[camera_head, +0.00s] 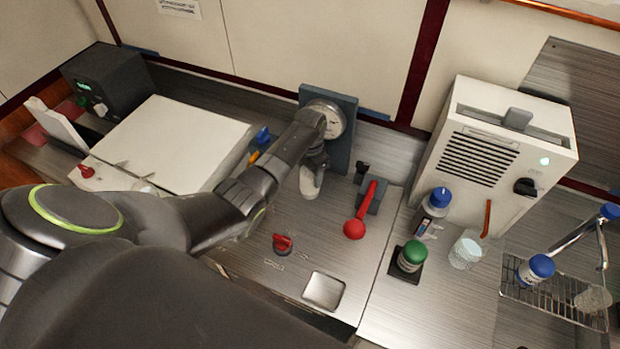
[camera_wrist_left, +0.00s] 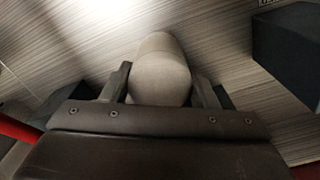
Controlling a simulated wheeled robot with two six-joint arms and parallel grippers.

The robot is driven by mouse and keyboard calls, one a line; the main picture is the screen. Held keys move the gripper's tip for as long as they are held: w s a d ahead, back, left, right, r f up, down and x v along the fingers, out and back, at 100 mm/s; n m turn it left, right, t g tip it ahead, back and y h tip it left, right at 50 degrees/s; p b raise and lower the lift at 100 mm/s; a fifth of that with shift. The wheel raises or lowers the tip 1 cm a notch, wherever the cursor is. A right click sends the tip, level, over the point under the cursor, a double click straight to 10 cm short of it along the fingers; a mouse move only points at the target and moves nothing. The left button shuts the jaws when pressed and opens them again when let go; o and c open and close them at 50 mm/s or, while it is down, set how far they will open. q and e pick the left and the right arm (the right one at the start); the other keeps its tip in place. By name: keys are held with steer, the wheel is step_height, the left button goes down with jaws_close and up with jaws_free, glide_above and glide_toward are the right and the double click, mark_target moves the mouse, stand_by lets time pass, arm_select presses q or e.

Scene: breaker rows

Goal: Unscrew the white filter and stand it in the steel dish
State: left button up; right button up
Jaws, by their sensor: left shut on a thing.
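The white filter (camera_head: 311,182) hangs upright below the gauge panel at the back of the bench. My left gripper (camera_head: 313,160) is at its upper part in the head view. In the left wrist view the filter (camera_wrist_left: 161,72) sits between the two fingers of my left gripper (camera_wrist_left: 161,92), which is shut on it. Its upper end and any thread are hidden by my gripper and wrist. The steel dish (camera_head: 323,290) is a small, square, empty tray near the front edge of the bench. My right gripper is not in view.
A red-handled lever (camera_head: 361,215) stands right of the filter. A red knob (camera_head: 283,244) lies between filter and dish. A green-capped jar (camera_head: 411,256), a beaker (camera_head: 465,252) and a white vented unit (camera_head: 499,150) stand to the right. A white box (camera_head: 175,143) is left.

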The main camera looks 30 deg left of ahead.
arm_select(q)
steer(key=n, duration=0.7)
steer(key=shift+n, duration=0.4)
steer(key=n, duration=0.7)
steer(key=o, duration=0.9)
